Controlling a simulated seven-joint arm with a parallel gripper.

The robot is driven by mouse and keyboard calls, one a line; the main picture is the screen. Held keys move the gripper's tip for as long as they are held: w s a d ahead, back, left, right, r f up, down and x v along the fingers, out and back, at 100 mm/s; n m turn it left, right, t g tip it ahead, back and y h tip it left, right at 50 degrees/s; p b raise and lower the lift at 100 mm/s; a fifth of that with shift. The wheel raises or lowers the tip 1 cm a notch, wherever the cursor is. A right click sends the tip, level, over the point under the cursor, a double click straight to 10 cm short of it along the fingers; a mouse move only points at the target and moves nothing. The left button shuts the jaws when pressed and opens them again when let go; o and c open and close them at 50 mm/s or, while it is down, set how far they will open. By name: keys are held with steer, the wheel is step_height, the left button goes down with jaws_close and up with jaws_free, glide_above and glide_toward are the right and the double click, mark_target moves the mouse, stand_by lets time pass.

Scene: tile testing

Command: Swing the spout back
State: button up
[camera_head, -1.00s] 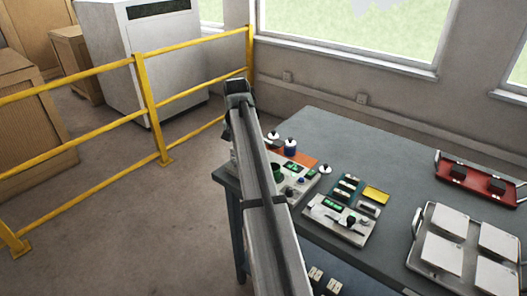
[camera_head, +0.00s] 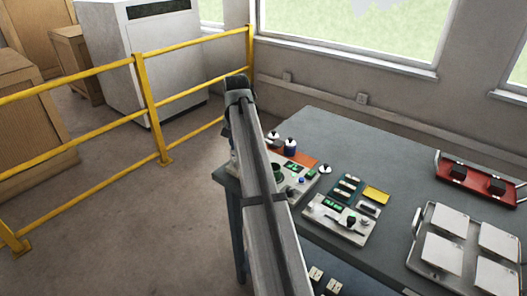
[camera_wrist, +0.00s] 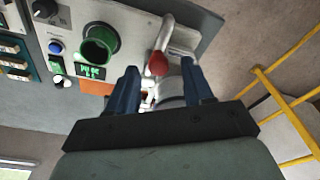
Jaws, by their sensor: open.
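The spout (camera_wrist: 165,35) is a curved grey metal tube with a red tip, on a pale panel in the wrist view. Its red end lies just beyond the gap between my fingertips; I cannot tell whether they touch it. My gripper (camera_wrist: 161,76) is open, with one blue finger on each side of the gap. A pale cylindrical part shows between the fingers, partly hidden by them. In the head view my own arm hides the gripper and the spout.
A green-rimmed round opening (camera_wrist: 97,42) sits left of the spout, near a blue button (camera_wrist: 56,47) and a black knob (camera_wrist: 44,8). A second panel (camera_head: 342,218), a red tray (camera_head: 478,185) and a tile tray (camera_head: 418,262) stand on the table. A yellow railing (camera_head: 148,95) runs left.

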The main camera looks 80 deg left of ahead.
steer(key=shift+r, duration=2.5)
